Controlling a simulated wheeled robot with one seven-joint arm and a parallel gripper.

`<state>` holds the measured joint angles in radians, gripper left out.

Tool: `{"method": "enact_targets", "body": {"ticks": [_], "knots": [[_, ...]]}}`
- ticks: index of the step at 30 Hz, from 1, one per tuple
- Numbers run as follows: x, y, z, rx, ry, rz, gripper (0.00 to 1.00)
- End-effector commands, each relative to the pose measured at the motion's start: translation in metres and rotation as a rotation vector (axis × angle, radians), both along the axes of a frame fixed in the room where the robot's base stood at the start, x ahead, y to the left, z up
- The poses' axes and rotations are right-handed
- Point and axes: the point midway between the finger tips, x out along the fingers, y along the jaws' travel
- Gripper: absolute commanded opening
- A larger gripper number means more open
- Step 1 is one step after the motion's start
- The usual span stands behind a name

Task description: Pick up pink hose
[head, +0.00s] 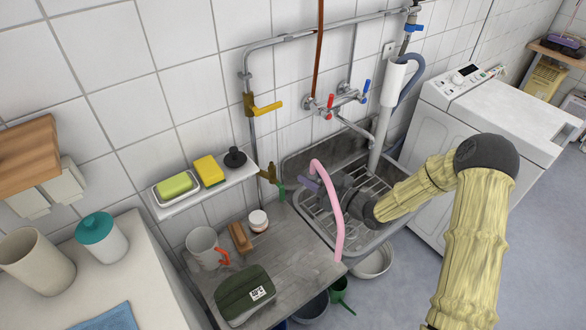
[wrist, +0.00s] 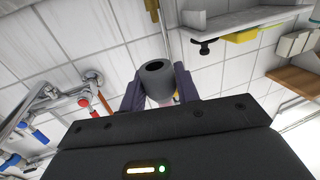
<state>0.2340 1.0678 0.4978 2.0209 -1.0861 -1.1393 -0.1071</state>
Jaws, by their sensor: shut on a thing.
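The pink hose (head: 335,205) arches up in the head view and hangs down past the sink's left front corner. My gripper (head: 312,178) is shut on the hose near its upper end, above the sink. In the wrist view the dark fingers of my gripper (wrist: 160,92) stand on both sides of a dark grey, open-ended tube piece (wrist: 156,75). A little pink shows below that piece. The hose's lower end hangs by the counter's right front edge.
The metal sink (head: 292,168) holds a wire rack under my gripper. Faucet taps (head: 330,105) and pipes are on the wall behind. A shelf (head: 205,188) with sponges, a mug (head: 203,247) and a dark green item (head: 240,295) are at left. A washing machine (head: 490,120) stands right.

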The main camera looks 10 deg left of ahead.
Motion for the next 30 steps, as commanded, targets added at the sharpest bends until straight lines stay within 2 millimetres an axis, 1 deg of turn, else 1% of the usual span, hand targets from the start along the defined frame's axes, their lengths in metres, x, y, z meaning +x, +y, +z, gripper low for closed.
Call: {"method": "enact_targets", "body": {"ticks": [1,3,7,24,30], "knots": [[-0.004,-0.008,-0.001,-0.001,0.000,-0.001,0.00],[-0.007,-0.016,-0.001,-0.001,0.000,-0.001,0.00],[-0.011,-0.022,0.000,0.000,-0.001,0.001,0.00],[-0.011,-0.022,0.000,0.000,0.000,0.001,0.00],[-0.011,-0.022,0.004,0.000,-0.001,0.001,0.00]]}}
